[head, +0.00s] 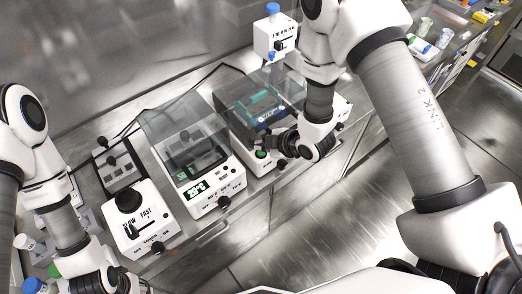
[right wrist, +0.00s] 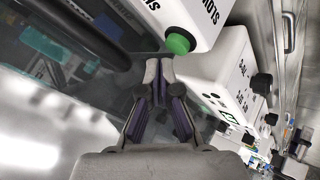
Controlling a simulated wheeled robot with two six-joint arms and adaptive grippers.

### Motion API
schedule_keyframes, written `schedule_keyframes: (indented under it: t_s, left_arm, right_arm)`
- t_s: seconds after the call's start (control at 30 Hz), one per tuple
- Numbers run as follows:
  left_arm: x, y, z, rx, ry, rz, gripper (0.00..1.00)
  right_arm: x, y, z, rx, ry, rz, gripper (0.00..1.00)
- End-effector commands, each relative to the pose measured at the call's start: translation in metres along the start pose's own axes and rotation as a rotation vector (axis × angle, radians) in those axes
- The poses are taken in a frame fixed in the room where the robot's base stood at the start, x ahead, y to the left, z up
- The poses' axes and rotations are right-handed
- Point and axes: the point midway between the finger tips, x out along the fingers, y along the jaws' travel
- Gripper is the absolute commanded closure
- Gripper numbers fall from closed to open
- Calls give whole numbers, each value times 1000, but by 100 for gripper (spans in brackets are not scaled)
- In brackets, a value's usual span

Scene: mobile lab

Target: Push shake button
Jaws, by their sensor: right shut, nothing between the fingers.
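A round green button sits on the white front panel of a lidded device (head: 235,125); it shows small in the head view (head: 261,154) and large in the right wrist view (right wrist: 180,42). My right gripper (right wrist: 158,64) is shut and empty. Its fingertips are just below and left of the button in the right wrist view; whether they touch it I cannot tell. In the head view the right gripper (head: 279,150) is at the device's front, partly covering its panel. My left gripper (head: 112,282) is at the bottom left, its fingers not clear.
A second lidded device (head: 187,165) with a green display (head: 196,188) stands to the left. A white mixer with a black top (head: 145,228) is further left. A white box with a blue-capped tube (head: 272,38) stands behind. Open floor lies in front of the bench.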

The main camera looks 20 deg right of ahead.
Motion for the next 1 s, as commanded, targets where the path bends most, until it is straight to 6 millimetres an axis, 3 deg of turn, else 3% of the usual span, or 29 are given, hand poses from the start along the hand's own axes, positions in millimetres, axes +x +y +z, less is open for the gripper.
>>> schedule_keyframes:
  t_s: [1.0]
  left_arm:
    - [9,0,0,0,0,0,60]
  right_arm:
    - [7,-5,5,0,0,0,100]
